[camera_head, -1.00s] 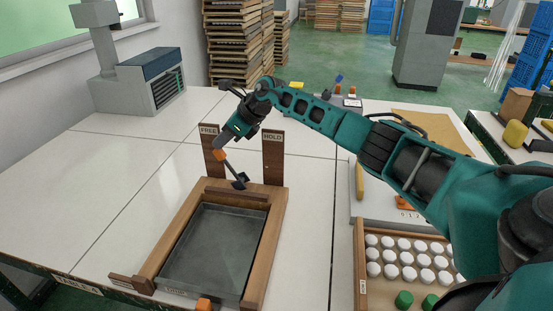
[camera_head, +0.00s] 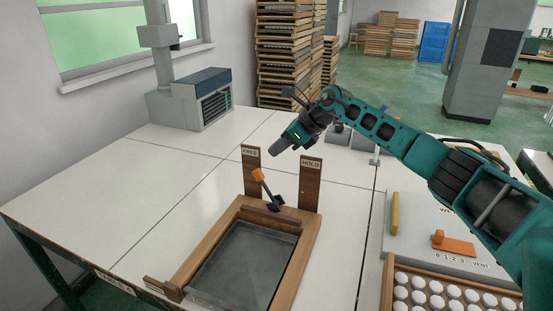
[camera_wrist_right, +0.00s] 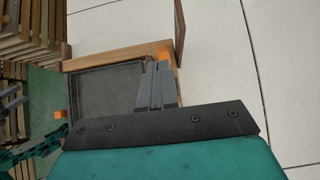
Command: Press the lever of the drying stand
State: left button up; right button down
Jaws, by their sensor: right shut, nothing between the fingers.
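The drying stand (camera_head: 309,225) is a wooden frame around a dark grey panel. At its back stand two brown posts, FREE (camera_head: 251,180) on the left and HOLD (camera_head: 311,190) on the right. The lever (camera_head: 267,189) is black with an orange tip and leans left toward the FREE post. My right gripper (camera_head: 274,150) is shut and empty, just above and right of the lever's tip, apart from it in the head view. In the right wrist view the shut fingers (camera_wrist_right: 157,84) overlap the stand's edge, near an orange piece. My left gripper is not in view.
A grey panel with an orange slider (camera_head: 453,243) lies to the right, with a tray of white pots (camera_head: 386,285) in front. A grey machine (camera_head: 190,100) stands at the back left. The white table is clear left of the stand.

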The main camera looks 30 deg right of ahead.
notch_tip(320, 180, up, 6)
jog(key=shift+s+d+r, duration=0.15)
jog(key=shift+s+d, duration=0.25)
jog(key=shift+s, duration=0.05)
dwell(0.3)
